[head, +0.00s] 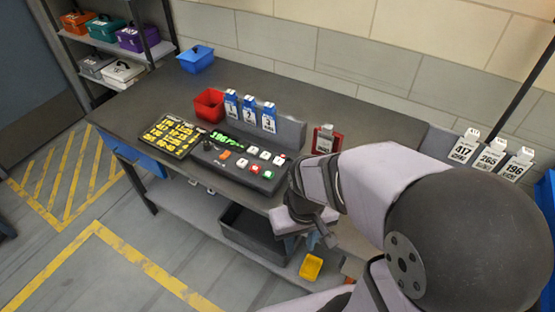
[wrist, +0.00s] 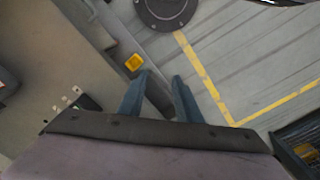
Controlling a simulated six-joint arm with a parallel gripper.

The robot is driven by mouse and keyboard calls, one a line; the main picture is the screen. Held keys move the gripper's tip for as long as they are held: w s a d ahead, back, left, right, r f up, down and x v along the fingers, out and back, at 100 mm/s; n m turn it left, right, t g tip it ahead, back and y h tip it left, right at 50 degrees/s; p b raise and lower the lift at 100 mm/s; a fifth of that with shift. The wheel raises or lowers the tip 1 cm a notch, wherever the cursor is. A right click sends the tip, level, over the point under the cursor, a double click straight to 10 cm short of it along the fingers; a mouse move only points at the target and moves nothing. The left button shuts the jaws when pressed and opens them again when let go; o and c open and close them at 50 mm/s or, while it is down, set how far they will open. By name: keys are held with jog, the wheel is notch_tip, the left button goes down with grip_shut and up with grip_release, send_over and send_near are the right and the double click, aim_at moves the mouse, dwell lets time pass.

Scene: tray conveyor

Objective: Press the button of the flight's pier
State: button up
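A dark console (head: 213,158) lies on the table in the head view. Its top bears white, red and green buttons (head: 265,155), an orange one and a black knob. A small display with green characters (head: 225,140) sits at its back; I cannot read it surely. A black board with yellow writing (head: 172,136) lies left of the console, its text too small to read. My gripper (head: 322,240) is low at the table's front edge, right of the console and apart from it. In the wrist view its two blue-grey fingers (wrist: 160,80) are spread with nothing between them.
Blue tags numbered 1, 2, 3 (head: 250,113) stand behind the console, by a red bin (head: 209,105). A red tag holder (head: 325,139) stands to the right. White tags 417, 265, 196 (head: 491,154) hang at the far right. A yellow bin (head: 311,266) is below.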

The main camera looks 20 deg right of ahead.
grip_shut()
dwell(1.7)
